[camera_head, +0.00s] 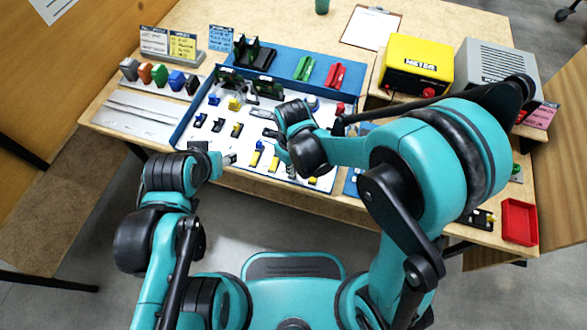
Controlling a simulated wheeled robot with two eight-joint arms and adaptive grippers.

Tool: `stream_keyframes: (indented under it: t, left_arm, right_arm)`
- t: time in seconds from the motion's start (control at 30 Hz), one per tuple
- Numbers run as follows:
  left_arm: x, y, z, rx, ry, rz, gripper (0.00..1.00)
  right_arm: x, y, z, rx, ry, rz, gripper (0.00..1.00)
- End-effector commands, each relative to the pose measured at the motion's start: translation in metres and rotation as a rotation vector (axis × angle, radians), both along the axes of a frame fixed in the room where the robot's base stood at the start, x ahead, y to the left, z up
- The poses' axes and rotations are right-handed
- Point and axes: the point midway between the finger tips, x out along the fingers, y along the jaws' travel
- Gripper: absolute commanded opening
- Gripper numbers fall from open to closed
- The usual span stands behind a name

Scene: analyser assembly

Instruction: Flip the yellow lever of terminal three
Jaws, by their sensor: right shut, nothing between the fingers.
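A white board in a blue-rimmed tray (178,135) lies on the table and carries several small terminals. A yellow lever (255,159) shows near the board's front edge, and another yellow lever (274,164) is just right of it. Which one belongs to terminal three I cannot tell. My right gripper (281,151) is shut and empty, low over the front of the board close to these levers. Contact cannot be made out, and my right arm hides the board's right part. My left gripper (229,159) is at the board's front left edge; its fingers are too small to read.
Coloured connectors (160,75) stand in a row at the left. A yellow meter box (414,64) and a grey box (490,72) stand at the back right. A red tray (519,221) lies at the right front. A clipboard (371,27) lies at the back.

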Motion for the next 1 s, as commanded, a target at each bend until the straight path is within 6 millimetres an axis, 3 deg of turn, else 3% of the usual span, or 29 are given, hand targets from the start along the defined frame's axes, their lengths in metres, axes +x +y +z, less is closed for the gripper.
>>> stream_keyframes:
  t: [0.27, 1.0]
  left_arm:
    - [0.0, 0.0, 0.007, 0.0, 0.0, 0.0, 0.5]
    - [0.0, 0.0, 0.054, 0.0, 0.0, 0.0, 0.5]
  right_arm:
    - [0.0, 0.0, 0.009, 0.0, 0.0, 0.0, 0.0]
    - [0.0, 0.0, 0.07, 0.0, 0.0, 0.0, 0.0]
